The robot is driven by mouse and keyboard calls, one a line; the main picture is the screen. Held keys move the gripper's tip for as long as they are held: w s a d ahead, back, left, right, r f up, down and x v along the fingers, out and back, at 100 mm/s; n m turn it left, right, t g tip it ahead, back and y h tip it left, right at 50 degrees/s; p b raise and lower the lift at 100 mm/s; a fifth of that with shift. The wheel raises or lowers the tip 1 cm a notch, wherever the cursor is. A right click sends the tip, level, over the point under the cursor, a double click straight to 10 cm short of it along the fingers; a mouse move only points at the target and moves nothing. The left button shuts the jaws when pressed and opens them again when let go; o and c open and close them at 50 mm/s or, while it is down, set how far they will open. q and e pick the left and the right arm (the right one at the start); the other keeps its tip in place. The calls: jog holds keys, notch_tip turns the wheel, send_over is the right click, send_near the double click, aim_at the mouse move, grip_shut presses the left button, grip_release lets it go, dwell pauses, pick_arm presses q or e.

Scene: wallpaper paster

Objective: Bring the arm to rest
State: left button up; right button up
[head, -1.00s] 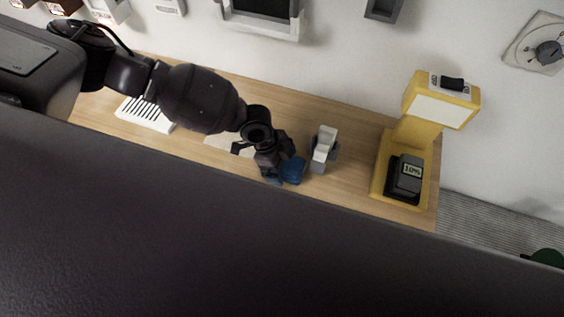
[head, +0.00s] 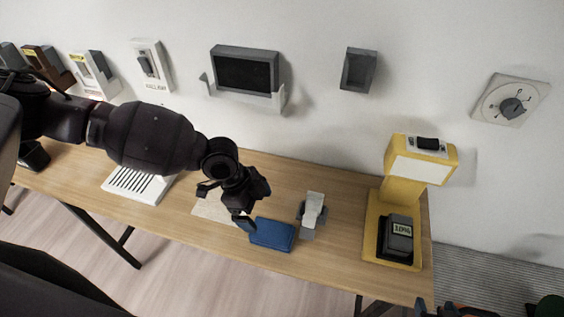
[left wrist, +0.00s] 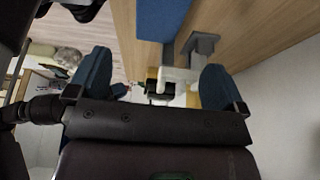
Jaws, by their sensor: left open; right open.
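My left gripper (head: 243,205) is in the head view above the wooden table, open and empty, just up and left of a blue block (head: 272,233). The left wrist view shows its two dark blue fingers (left wrist: 157,82) spread wide apart. The blue block also shows at the top of that view (left wrist: 162,18), beyond the fingers and apart from them.
The wooden table (head: 345,260) carries a white slotted tray (head: 138,184), a white sheet, a small grey-white holder (head: 312,212) and a yellow stand (head: 376,225) with a grey 10% display. A wall dial (head: 510,100), dark screen (head: 245,72) and switches line the wall.

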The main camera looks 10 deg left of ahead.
jog(key=shift+s+f, duration=0.2)
jog(key=shift+s, duration=0.1)
pick_arm(q)
jog(key=shift+w+d+n+t, duration=0.1)
jog(key=shift+w+n+t, duration=0.2)
jog(key=w+d+r+n+t+h, duration=0.1)
jog(key=w+d+r+t+h, duration=0.3)
jog(key=d+r, duration=0.3)
jog(key=w+d+r+n+t+h, duration=0.1)
jog(key=w+d+r+t+h, duration=0.25)
jog(key=d+r, duration=0.3)
jog(key=s+a+f+n+t+y, duration=0.1)
jog(key=a+f+n+t+y, duration=0.35)
jog(key=a, duration=0.35)
jog(key=s+a+f+n+t+y, duration=0.25)
jog(key=a+f+n, duration=0.2)
jog(key=a, duration=0.25)
jog(key=s+a+f+n+g+y, duration=0.1)
jog(key=s+a+f+n+y, duration=0.1)
jog(key=s+a+f, duration=0.3)
jog(key=s+a+f+n+g+y, duration=0.2)
jog(key=s+a+f, duration=0.3)
jog(key=s+f, duration=0.3)
jog(key=s+n+y, duration=0.1)
jog(key=s, duration=0.2)
jog(key=shift+a+n, duration=0.15)
jog(key=shift+n, duration=0.25)
pick_arm(e)
jog(key=shift+w+r, duration=0.1)
jog(key=shift+w, duration=0.05)
